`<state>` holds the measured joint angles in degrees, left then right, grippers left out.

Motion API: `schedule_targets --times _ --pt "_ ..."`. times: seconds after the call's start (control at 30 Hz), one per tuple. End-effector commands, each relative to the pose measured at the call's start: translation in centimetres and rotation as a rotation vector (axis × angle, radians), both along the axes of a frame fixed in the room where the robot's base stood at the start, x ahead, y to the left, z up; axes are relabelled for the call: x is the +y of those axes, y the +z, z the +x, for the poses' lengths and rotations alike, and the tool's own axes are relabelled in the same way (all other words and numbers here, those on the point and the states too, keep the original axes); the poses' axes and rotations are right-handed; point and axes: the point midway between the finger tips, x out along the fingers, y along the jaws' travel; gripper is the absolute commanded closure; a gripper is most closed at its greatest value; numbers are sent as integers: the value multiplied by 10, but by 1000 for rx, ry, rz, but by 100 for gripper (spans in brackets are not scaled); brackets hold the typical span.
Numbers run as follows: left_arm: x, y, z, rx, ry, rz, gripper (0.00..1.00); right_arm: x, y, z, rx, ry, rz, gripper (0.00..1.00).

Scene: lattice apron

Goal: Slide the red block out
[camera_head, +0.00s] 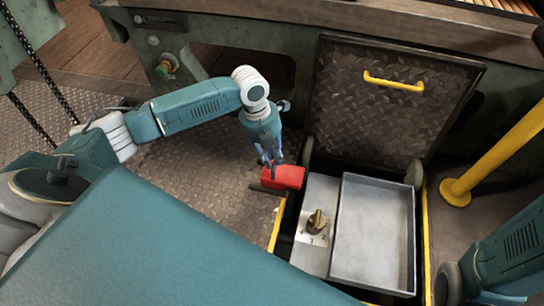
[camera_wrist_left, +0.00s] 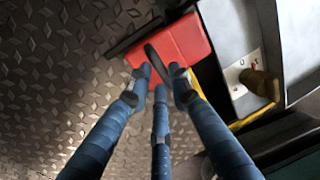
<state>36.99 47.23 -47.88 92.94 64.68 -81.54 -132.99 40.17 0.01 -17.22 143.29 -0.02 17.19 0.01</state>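The red block (camera_head: 289,176) sits at the left edge of the open floor compartment, beside a plate with a dial. In the left wrist view the red block (camera_wrist_left: 184,38) carries a dark loop, like a handle (camera_wrist_left: 155,58), on its near side. My left gripper (camera_head: 270,166) is at the block's left end. In the wrist view its blue fingertips (camera_wrist_left: 160,84) are close together around the loop. Whether they grip it cannot be told. My right arm shows at the lower right; its gripper is out of view.
A raised hatch lid (camera_head: 385,105) with a yellow handle stands behind the compartment. A grey tray (camera_head: 372,235) and a brass dial (camera_head: 317,222) are right of the block. A yellow post (camera_head: 500,150) stands at the right. Patterned metal floor (camera_head: 205,185) is clear to the left.

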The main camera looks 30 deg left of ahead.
Motion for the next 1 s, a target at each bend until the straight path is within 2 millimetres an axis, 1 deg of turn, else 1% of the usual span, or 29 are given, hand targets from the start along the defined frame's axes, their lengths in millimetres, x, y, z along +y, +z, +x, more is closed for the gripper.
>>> schedule_targets --times 0.03,0.07,0.27,0.37,0.43,0.53,0.63,0.9,0.93,0.97,1.0 --pt "0 0 0 0 0 0 95 0 0 0 0 0 0 24" --pt "0 0 0 0 0 0 100 0 0 0 0 0 0 24" --pt "1 0 0 0 0 0 100 0 1 0 0 0 0 24" --pt "10 4 -3 3 3 1 100 0 11 1 2 0 0 24" --pt "21 5 -6 6 4 3 100 0 21 1 3 -1 -1 24" --pt "33 4 -9 5 4 2 100 0 29 0 1 0 0 24" --pt "39 2 -11 2 3 2 100 0 32 0 0 0 -1 24" --pt "42 0 -11 3 2 5 100 0 30 0 0 0 -1 24" --pt "42 0 -11 2 2 7 78 0 30 0 0 0 -1 24" --pt "42 0 -11 2 2 7 73 0 30 0 0 0 -1 24" --pt "42 0 -11 2 3 7 65 0 30 0 0 0 0 24"
